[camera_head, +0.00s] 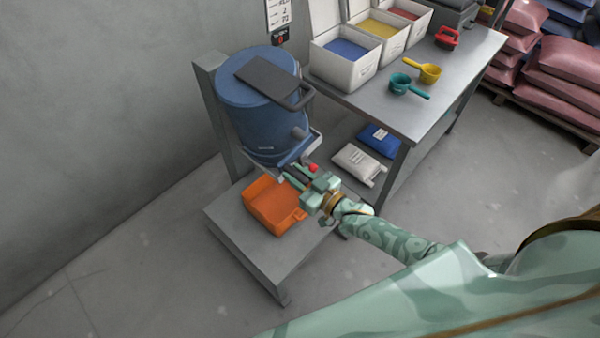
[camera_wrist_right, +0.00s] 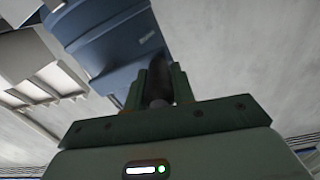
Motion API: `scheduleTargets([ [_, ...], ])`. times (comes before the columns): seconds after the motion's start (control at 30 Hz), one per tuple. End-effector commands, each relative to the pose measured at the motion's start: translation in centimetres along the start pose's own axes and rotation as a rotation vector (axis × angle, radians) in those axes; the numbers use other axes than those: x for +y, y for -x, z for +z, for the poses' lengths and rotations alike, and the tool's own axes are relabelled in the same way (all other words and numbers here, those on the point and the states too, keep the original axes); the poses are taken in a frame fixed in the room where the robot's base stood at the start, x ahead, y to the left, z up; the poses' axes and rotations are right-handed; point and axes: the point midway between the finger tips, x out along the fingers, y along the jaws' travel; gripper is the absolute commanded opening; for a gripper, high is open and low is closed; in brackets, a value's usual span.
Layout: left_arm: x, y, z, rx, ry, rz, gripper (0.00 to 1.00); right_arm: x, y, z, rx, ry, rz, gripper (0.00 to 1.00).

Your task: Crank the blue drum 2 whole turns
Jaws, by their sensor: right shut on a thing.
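The blue drum (camera_head: 255,115) stands tilted in a grey frame against the wall, with a dark lid and handle bar (camera_head: 270,80) on top. My right gripper (camera_head: 297,181) is low in front of the drum, shut on a dark crank grip (camera_head: 298,176). A red knob (camera_head: 313,168) shows just beside the fingers. In the right wrist view the fingers (camera_wrist_right: 158,85) close around a dark rounded grip (camera_wrist_right: 154,76), with the drum (camera_wrist_right: 110,40) behind. The crank's arm is mostly hidden by the gripper. My left gripper is out of view.
An orange tray (camera_head: 258,212) sits on the grey stand (camera_head: 240,250) below the drum. A grey table (camera_head: 425,115) at right holds white bins (camera_head: 340,70) and scoops (camera_head: 423,72). Bags (camera_head: 357,163) lie on its lower shelf. A counter (camera_head: 280,38) hangs on the wall. The floor at left is clear.

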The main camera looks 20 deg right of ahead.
Motion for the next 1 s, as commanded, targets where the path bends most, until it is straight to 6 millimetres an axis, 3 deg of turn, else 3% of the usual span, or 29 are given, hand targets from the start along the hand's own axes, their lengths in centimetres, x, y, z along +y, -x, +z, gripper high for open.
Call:
scheduleTargets([
  [0.33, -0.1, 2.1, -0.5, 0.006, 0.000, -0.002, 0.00, -0.3, 0.0, -2.1, 0.008, -0.186, -0.005, 0.00],
  [1.0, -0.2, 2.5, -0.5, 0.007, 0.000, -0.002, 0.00, -0.1, -0.1, -2.7, 0.012, -0.239, -0.004, 0.00],
])
